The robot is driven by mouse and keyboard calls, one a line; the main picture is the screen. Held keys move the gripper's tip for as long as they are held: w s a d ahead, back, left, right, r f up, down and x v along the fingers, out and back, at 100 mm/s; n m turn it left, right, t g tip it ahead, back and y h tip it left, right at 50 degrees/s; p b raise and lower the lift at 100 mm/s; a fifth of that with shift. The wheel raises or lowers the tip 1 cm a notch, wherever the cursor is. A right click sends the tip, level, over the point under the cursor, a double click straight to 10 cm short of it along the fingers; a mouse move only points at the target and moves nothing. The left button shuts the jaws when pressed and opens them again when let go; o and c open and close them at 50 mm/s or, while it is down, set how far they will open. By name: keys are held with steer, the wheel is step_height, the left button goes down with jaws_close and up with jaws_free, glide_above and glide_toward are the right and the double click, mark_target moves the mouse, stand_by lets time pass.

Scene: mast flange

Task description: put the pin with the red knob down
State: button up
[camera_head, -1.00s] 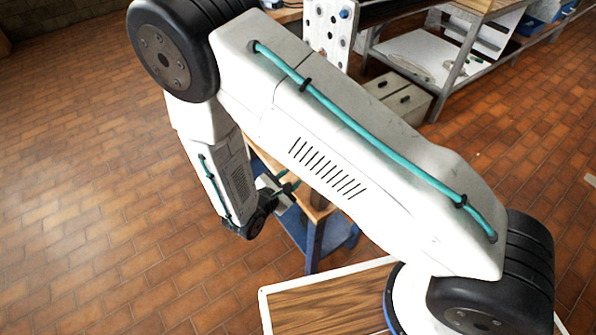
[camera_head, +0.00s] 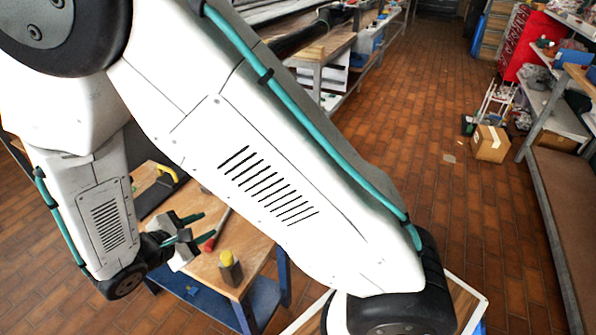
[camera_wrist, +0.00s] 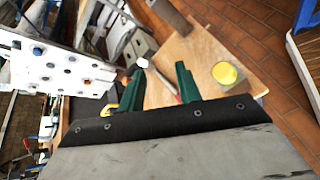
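My gripper (camera_head: 198,228) is at the lower left of the head view, near the wooden bench top (camera_head: 258,250). In the wrist view its two green fingers (camera_wrist: 159,84) stand well apart, with no thing clamped between them. A red-ended piece with a thin pale shaft (camera_head: 209,243) shows just past the fingertips, seemingly on the bench. I cannot tell for sure that it is the red-knobbed pin. In the wrist view a bit of red (camera_wrist: 178,98) shows beside the right finger, which partly hides it.
A yellow-topped grey block (camera_head: 230,270) stands on the bench near its front corner; its yellow top (camera_wrist: 224,73) also shows in the wrist view. A white panel with holes (camera_wrist: 62,68) stands left of the gripper. Open brick floor lies right, with a cardboard box (camera_head: 490,143).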

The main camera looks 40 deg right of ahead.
steer(key=s+d+r+m+g+y, duration=0.3)
steer(key=s+d+r+m+g, duration=0.35)
steer(key=d+r, duration=0.6)
steer(key=s+r+m+t+y, duration=0.3)
steer(key=s+r+m+y, duration=0.5)
steer(key=s, duration=0.6)
step_height(320, 180, up, 3)
steer(key=shift+s+a+f, duration=0.15)
steer(key=shift+s+a, duration=0.1)
steer(key=shift+a, duration=0.05)
